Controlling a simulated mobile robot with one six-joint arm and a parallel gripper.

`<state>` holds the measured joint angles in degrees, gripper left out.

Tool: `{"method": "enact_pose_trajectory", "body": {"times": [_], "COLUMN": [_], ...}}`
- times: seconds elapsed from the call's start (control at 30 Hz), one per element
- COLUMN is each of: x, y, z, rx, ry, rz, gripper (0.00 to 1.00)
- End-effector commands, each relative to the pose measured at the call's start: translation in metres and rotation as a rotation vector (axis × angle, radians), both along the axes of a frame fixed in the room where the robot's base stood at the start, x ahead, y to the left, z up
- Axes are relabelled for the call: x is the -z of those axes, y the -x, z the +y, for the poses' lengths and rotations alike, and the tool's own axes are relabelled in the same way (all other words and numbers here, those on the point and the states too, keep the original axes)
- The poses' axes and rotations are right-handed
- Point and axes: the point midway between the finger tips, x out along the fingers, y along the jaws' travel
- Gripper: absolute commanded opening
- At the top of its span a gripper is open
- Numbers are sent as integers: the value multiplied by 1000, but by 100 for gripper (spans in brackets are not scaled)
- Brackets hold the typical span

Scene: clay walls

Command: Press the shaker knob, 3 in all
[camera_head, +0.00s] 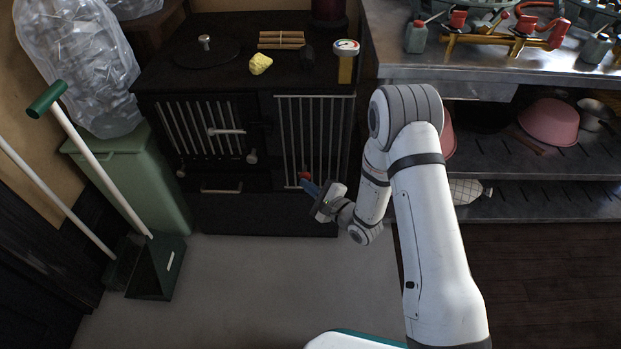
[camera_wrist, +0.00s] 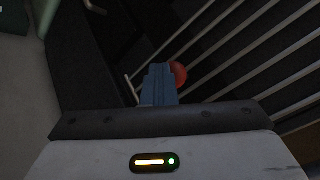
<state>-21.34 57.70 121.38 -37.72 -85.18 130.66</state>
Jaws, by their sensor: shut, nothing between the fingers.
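A small red round knob (camera_head: 304,175), which looks like the shaker knob, shows low on the front of the black stove (camera_head: 265,185), by the foot of the right barred door. In the wrist view the red knob (camera_wrist: 179,74) shows just right of my fingertips, partly hidden by them. My gripper (camera_head: 307,184) has its blue fingers shut with nothing between them. The fingertips (camera_wrist: 160,70) are right beside the knob; I cannot tell whether they touch it.
Vertical bars (camera_head: 315,135) of the stove door rise above the knob. A green bin (camera_head: 135,180) and a dustpan with a long handle (camera_head: 155,270) stand to the left. A metal shelf unit (camera_head: 520,155) is on the right. The grey floor (camera_head: 240,290) before the stove is clear.

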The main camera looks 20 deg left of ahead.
Motion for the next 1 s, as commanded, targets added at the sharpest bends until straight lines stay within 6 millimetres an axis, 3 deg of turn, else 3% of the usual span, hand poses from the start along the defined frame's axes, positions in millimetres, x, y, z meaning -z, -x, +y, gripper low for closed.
{"method": "enact_pose_trajectory", "body": {"times": [0.27,0.67,1.0], "x": [0,0,0], "y": [15,20,52], "z": [-4,-4,-12], "rx": [2,0,-1], "ry": [1,1,1], "rz": [1,2,4], "gripper": [0,0,0]}}
